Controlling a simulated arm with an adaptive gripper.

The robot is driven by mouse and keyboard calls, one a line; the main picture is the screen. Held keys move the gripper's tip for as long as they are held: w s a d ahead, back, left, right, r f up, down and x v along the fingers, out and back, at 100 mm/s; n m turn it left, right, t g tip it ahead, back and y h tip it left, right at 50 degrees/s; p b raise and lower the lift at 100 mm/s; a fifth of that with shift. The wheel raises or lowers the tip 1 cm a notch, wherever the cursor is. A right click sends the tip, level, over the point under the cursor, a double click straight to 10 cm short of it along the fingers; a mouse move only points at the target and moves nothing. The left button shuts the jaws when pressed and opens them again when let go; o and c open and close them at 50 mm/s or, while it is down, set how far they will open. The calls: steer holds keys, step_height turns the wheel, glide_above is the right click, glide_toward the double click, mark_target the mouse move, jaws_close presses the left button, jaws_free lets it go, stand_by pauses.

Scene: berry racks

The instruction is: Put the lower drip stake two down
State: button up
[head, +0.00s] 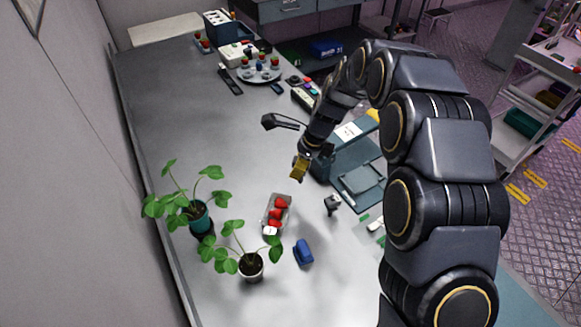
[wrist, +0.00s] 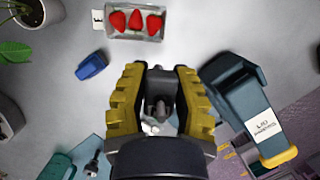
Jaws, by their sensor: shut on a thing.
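My gripper (head: 300,166) with its yellow fingers is above the middle of the grey table. In the wrist view the fingers (wrist: 160,88) are shut on a dark grey piece (wrist: 158,84) that looks like a drip stake. Most of it is hidden between the fingers, and the head view does not show it clearly.
A clear punnet of strawberries (head: 269,228) and a blue block (head: 304,252) sit near the gripper. Potted plants (head: 201,221) (head: 251,266) stand at front left. A teal labelled stand (head: 352,156) is close on the gripper's right. The table's left middle is clear.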

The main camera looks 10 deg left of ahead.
steer(key=w+a+f, duration=0.1)
steer(key=w+f, duration=0.1)
steer(key=w, duration=0.1)
steer(key=w+a+f, duration=0.2)
steer(key=w+f, duration=0.1)
steer(key=w+a+f, duration=0.1)
steer(key=w+f, duration=0.2)
steer(key=shift+w+a, duration=0.2)
steer(key=shift+w+a+f, duration=0.1)
steer(key=shift+w+f, duration=0.1)
steer(key=shift+f, duration=1.6)
steer(key=o, duration=0.7)
steer(key=shift+f, duration=0.1)
